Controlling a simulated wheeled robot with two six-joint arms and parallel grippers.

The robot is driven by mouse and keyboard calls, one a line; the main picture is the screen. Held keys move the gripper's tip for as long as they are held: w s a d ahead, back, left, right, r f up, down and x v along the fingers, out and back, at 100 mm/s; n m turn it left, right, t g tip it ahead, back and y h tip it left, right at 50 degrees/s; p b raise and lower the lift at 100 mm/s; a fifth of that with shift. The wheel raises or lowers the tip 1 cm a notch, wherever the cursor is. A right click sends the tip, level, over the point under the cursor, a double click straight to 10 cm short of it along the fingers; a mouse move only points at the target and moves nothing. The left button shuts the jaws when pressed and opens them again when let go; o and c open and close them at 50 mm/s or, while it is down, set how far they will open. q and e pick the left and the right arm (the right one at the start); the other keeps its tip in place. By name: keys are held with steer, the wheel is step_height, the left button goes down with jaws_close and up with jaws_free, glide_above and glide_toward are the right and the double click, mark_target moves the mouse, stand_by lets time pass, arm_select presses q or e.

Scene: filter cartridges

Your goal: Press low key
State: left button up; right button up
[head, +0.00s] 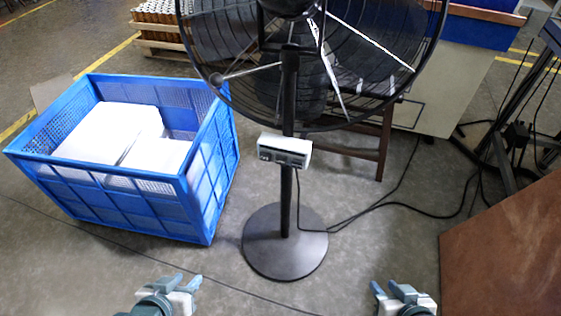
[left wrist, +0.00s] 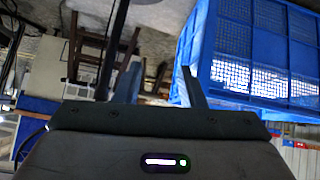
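A large black pedestal fan (head: 288,190) stands upright on a round base in the middle of the head view. A white control box (head: 284,150) with dark keys on its front is fixed to its pole. The keys are too small to tell the low key apart. My left gripper (head: 183,283) is at the bottom left, well apart from the box, fingers spread and empty. It also shows in the left wrist view (left wrist: 161,85), with a gap between the fingers. My right gripper (head: 391,289) is at the bottom right, fingers apart, touching nothing.
A blue crate (head: 150,205) holding white boxes stands left of the fan. A brown panel (head: 505,250) is at the right edge. A black cable (head: 400,203) runs from the pole across the floor to the right.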

arm_select(q)
jaws_close()
stand_by(1.5)
